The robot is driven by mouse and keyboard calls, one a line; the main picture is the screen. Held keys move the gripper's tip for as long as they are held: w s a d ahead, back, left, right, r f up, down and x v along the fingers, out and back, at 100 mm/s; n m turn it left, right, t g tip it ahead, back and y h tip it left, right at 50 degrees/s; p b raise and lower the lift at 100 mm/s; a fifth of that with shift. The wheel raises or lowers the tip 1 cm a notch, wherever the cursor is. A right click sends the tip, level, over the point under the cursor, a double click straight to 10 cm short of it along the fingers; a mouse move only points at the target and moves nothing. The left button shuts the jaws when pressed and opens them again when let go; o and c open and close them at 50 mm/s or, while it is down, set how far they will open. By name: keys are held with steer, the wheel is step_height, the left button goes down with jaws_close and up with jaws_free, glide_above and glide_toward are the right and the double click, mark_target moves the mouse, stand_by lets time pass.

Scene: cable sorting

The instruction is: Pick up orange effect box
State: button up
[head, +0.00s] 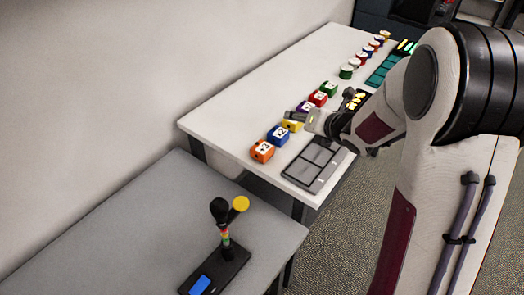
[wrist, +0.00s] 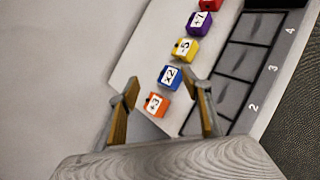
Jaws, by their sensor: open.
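The orange effect box (head: 262,152), labelled +3, stands on the white table at the near end of a row of coloured boxes. In the wrist view the orange box (wrist: 156,104) shows between and beyond my open fingers. My gripper (wrist: 160,108) is open and empty. In the head view my gripper (head: 298,115) is over the row near the yellow box, partly hidden by my arm. Whether the fingers touch any box cannot be told.
A blue x2 box (wrist: 170,77) stands close beside the orange one, then a yellow box (wrist: 185,49) and a purple box (wrist: 199,23). A grey slotted tray (head: 316,161) lies right of the row. A grey table (head: 130,220) with a dark device (head: 222,270) is in front.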

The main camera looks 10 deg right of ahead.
mark_target(260, 149)
steer(key=a+f+n+y, duration=0.2)
steer(key=f+n, duration=0.1)
steer(key=a+f+n+g+y, duration=0.1)
steer(key=a+f+n+y, duration=0.1)
steer(key=f+n, duration=0.2)
steer(key=a+f+n+y, duration=0.2)
steer(key=f+n, duration=0.1)
steer(key=n, duration=0.1)
steer(key=shift+s+a+f, duration=0.2)
steer(key=shift+s+f, duration=0.1)
steer(key=shift+s, duration=0.05)
steer(key=shift+s+a+f+n+g+y, duration=0.15)
steer(key=shift+a+f+n+g+y, duration=0.15)
steer(key=shift+n, duration=0.2)
steer(key=shift+x, duration=1.25)
steer(key=shift+d+x, duration=0.2)
steer(key=shift+x, duration=2.4)
steer(key=shift+f, duration=0.15)
